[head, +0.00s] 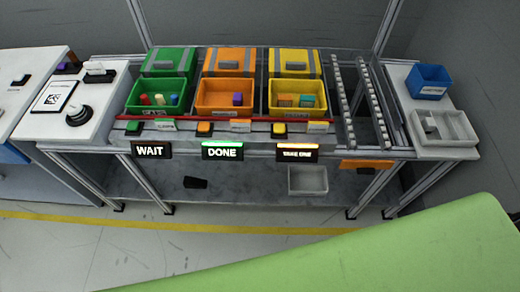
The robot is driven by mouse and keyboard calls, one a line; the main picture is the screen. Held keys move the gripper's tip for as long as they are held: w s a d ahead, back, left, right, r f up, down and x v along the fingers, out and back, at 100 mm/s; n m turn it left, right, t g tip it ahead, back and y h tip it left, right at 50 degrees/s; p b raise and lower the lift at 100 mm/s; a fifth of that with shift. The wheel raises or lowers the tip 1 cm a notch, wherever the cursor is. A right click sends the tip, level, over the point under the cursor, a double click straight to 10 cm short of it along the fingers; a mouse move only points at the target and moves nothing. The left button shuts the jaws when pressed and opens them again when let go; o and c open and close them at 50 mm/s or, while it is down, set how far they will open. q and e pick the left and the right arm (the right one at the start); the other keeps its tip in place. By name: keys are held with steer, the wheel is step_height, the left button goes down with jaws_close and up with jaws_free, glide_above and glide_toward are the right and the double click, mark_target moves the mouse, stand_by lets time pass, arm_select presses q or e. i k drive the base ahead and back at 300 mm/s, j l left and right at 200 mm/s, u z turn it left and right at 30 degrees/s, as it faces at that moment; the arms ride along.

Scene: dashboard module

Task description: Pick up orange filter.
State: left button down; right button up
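No piece can be clearly made out as the orange filter. The yellow bin (296,112) holds small block-like pieces, including an orange-brown one (285,100) and a teal one (307,101). The orange bin (225,111) holds a purple block (238,99) and orange pieces that blend with its walls. The green bin (154,109) holds several small red, yellow and teal pieces. A lit sign reading TAKE ONE (297,153) hangs below the yellow bin. Neither of my grippers is in view.
A WAIT sign (151,150) and a green-lit DONE sign (222,151) hang beside it. Roller rails (360,100) run right of the bins. A blue bin (428,82) and grey tray (444,130) stand far right. A large green surface (400,250) fills the lower right.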

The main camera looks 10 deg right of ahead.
mark_target(284, 101)
steer(key=z, duration=1.45)
steer(key=i, duration=0.3)
steer(key=i+l+u, duration=0.15)
steer(key=i+u, duration=0.15)
steer(key=i, duration=0.2)
steer(key=i+l+u, duration=0.25)
steer(key=i, duration=0.25)
